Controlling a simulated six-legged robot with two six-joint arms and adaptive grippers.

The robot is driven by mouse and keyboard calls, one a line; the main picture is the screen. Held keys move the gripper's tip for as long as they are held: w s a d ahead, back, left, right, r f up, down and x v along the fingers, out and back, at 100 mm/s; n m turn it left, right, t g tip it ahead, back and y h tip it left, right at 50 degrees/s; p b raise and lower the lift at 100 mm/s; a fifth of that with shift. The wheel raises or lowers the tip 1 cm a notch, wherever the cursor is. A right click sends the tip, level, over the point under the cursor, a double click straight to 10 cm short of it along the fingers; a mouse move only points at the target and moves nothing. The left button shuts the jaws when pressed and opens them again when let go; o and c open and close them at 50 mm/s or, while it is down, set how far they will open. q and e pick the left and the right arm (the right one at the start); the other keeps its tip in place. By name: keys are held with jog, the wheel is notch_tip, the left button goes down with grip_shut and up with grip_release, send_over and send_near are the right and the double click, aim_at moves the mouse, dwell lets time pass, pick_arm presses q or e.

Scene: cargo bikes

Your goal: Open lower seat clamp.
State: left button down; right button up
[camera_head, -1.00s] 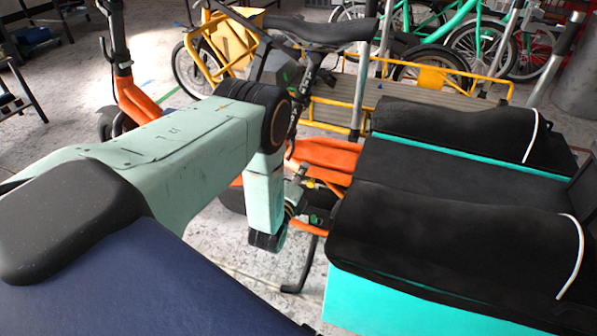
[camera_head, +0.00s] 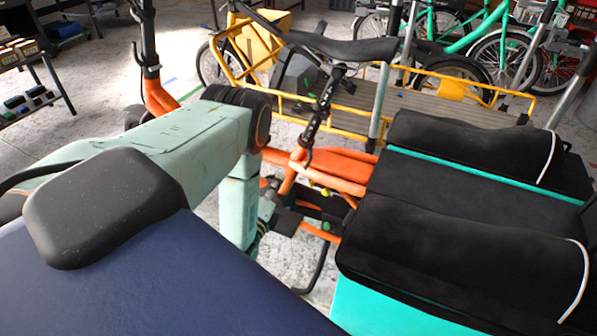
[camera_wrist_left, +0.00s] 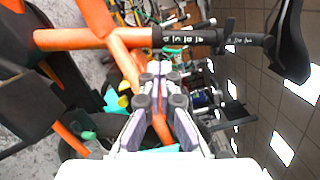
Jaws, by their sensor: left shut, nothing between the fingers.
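The orange bike frame (camera_head: 300,165) stands beyond my left arm, with a black seat post (camera_head: 318,110) rising from it to a black saddle (camera_head: 335,45). In the left wrist view, the marked black post (camera_wrist_left: 195,36) runs sideways from the orange tube (camera_wrist_left: 95,39) to the saddle (camera_wrist_left: 292,45). A dark collar (camera_wrist_left: 157,37) sits where tube and post meet; its lever's state is too small to tell. My left gripper (camera_wrist_left: 161,72) is shut and empty, apparently short of the collar. Its fingers are hidden or unclear in the head view. My right gripper is not in view.
A turquoise cargo box with black padded covers (camera_head: 470,235) fills the right side. A yellow-railed cargo bed (camera_head: 430,95) and several parked bikes stand behind. A shelf of small boxes (camera_head: 30,75) is at far left. Bare concrete floor shows around the orange bike.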

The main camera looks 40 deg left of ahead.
pick_arm(q)
jog(key=s+a+r+n+h, duration=0.25)
jog(key=a+n, duration=0.35)
jog(key=n, duration=1.4)
jog(key=w+d+f+n+h+b, duration=0.2)
jog(key=w+d+n, duration=0.3)
jog(key=w+n, duration=0.6)
jog(key=shift+f+n+b, duration=0.55)
jog(key=shift+n+b, duration=0.15)
jog(key=shift+n, duration=0.2)
jog(key=shift+w+d, duration=0.1)
